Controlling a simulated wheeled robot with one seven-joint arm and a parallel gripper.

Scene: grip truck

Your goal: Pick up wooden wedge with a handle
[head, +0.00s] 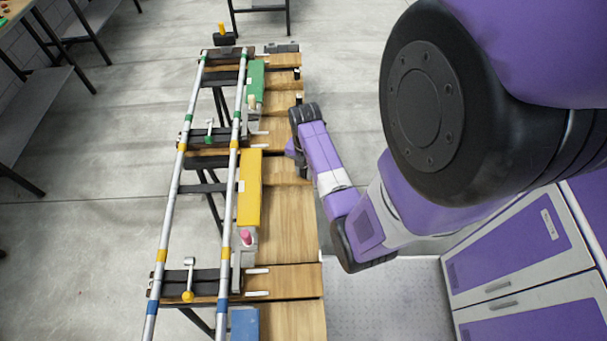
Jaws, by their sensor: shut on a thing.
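My arm comes in from the right and bends over the right edge of the wooden bench top. My gripper (291,150), at the end of the wrist, is mostly hidden behind the wrist and forearm. It is over the right side of the bench, right of the yellow block. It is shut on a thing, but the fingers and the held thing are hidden. I cannot make out a wooden wedge with a handle for certain in the head view.
The plank bench (285,235) carries a yellow block (249,190), a green block (256,80), a blue block (244,323) and a pink knob (247,237). Two long metal rails (172,210) run along its left. Purple cabinets (520,260) stand lower right. Open floor lies left.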

